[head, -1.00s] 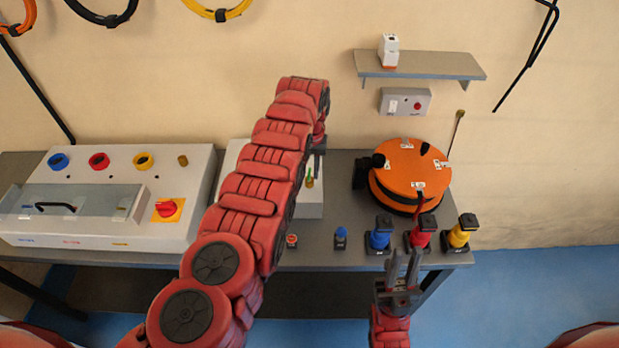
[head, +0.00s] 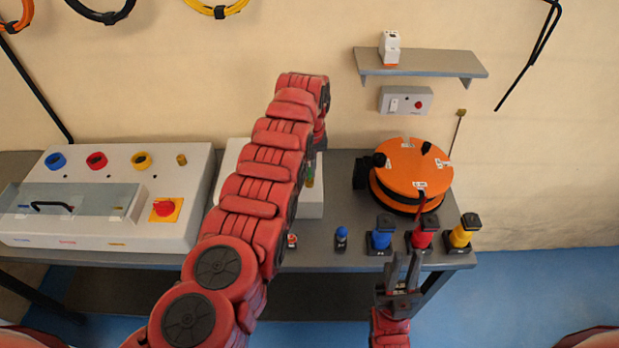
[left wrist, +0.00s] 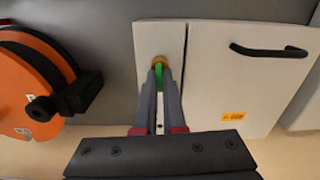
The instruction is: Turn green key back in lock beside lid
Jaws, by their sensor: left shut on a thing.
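The green key (left wrist: 159,76) sits in a round brass lock (left wrist: 159,61) on the narrow white panel beside the lid (left wrist: 245,95), which is down and has a black bar handle. My left gripper (left wrist: 159,88) is shut on the key, with one finger on each side of it. In the head view my left arm covers most of the white box (head: 229,160), and the lock is hard to make out. My right gripper (head: 403,258) is open and empty in front of the table edge.
An orange round device (head: 413,166) stands right of the white box. Blue (head: 381,238), red (head: 423,236) and yellow (head: 462,234) posts line the table's front edge. A control console (head: 110,190) is at the left.

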